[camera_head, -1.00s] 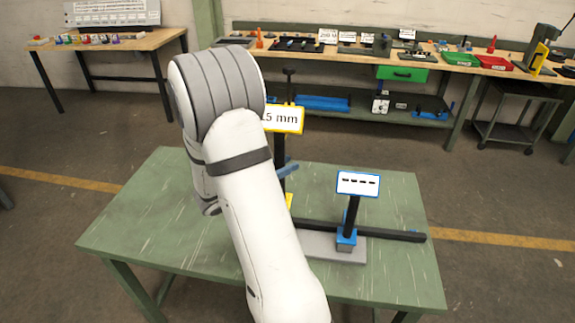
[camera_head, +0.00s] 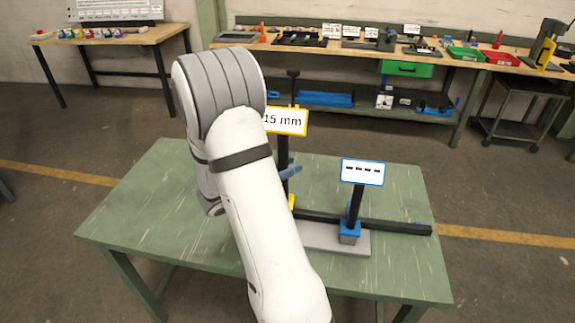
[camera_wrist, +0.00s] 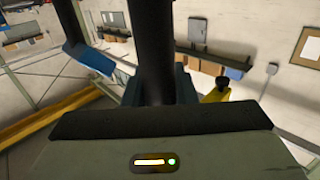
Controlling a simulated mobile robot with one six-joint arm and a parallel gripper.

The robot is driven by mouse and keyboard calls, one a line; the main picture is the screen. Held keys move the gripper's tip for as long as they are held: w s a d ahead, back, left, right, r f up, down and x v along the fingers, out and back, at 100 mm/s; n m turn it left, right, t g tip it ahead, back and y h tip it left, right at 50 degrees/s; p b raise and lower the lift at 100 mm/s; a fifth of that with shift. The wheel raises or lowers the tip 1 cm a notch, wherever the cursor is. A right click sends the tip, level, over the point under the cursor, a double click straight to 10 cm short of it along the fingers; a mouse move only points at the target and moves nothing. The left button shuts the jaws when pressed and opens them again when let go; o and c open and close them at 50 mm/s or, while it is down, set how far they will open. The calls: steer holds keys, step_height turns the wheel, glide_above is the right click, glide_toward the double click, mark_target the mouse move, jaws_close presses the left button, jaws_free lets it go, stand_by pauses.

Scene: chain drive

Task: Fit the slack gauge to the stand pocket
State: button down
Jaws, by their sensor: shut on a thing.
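A tall black post with a yellow-framed sign reading "15 mm" (camera_head: 285,121) stands upright beside my arm in the head view; I take it to be the slack gauge. A blue lever (camera_head: 291,172) sticks out from it. In the wrist view, my gripper (camera_wrist: 155,92) is shut on a thick black post (camera_wrist: 155,45), seemingly this gauge's. The gauge's foot and my gripper are mostly hidden behind my arm in the head view. The stand has a blue block (camera_head: 350,232), a short black post and a blue-framed sign with dashes (camera_head: 362,172). The pocket's opening cannot be made out.
A long black bar (camera_head: 395,226) and a grey plate (camera_head: 322,236) lie by the stand on the green table (camera_head: 150,220). The table's left part is clear. A back workbench (camera_head: 440,65) holds trays and tools; another table (camera_head: 100,42) stands at the back left.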

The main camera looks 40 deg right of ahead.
steer(key=shift+f+b, duration=0.3)
steer(key=shift+f, duration=0.25)
steer(key=shift+f+b, duration=2.25)
steer(key=shift+f, duration=0.75)
stand_by(1.5)
steer(key=c, duration=1.3)
jaws_free()
steer(key=shift+s, duration=0.1)
steer(key=shift+o, duration=1)
steer(key=shift+f, duration=0.15)
steer(key=a+b, duration=0.1)
steer(key=a, duration=0.7)
steer(key=shift+w, duration=0.3)
steer(key=shift+d, duration=0.1)
